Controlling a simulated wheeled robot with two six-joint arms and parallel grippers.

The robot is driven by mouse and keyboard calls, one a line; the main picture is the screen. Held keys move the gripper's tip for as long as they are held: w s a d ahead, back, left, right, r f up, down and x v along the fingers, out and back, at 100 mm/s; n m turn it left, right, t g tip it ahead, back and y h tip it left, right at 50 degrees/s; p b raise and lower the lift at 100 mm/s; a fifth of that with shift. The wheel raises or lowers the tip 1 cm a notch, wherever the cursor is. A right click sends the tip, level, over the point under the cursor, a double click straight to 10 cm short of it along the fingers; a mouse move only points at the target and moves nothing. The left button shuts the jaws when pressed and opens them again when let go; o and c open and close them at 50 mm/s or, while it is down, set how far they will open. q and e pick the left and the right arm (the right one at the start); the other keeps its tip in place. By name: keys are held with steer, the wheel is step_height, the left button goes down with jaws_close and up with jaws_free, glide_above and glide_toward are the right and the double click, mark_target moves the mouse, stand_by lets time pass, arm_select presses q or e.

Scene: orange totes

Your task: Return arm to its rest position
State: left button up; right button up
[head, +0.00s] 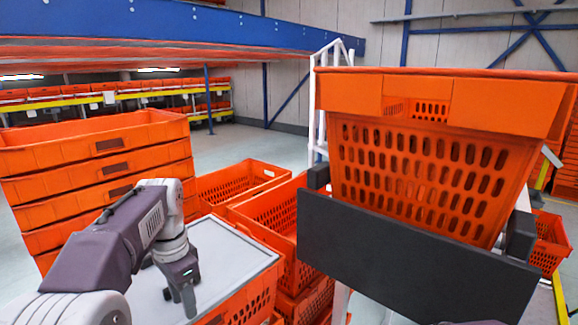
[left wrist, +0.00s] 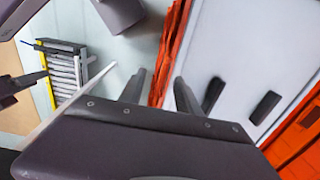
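My left arm comes in from the left in the head view. Its gripper (head: 181,296) points down over a pale grey flat top (head: 225,255) and overlaps it in the picture; I cannot tell the gap. In the left wrist view the two dark fingers of my left gripper (left wrist: 160,92) stand apart with nothing between them. The pale surface (left wrist: 235,60) lies to their right in that view. My right gripper does not show clearly in either view.
A large orange tote (head: 420,185) sits behind a black plate (head: 400,255) on the right. Stacked orange totes (head: 95,150) stand at left, and open totes (head: 240,182) in the middle. A blue beam (head: 180,22) crosses above. Floor is free farther back.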

arm_select(q)
steer(key=s+d+f+n+b, duration=0.1)
steer(key=s+f+n+b, duration=0.2)
steer(key=f, duration=0.7)
steer(key=s+d+f+n+b, duration=0.1)
steer(key=s+f+b, duration=0.4)
steer(key=f, duration=0.6)
steer(key=s+d+f+n+t+b, duration=0.1)
steer(key=s+f+n+b, duration=0.3)
steer(key=f, duration=0.7)
steer(key=shift+d+n+b, duration=0.3)
steer(key=shift+d, duration=0.25)
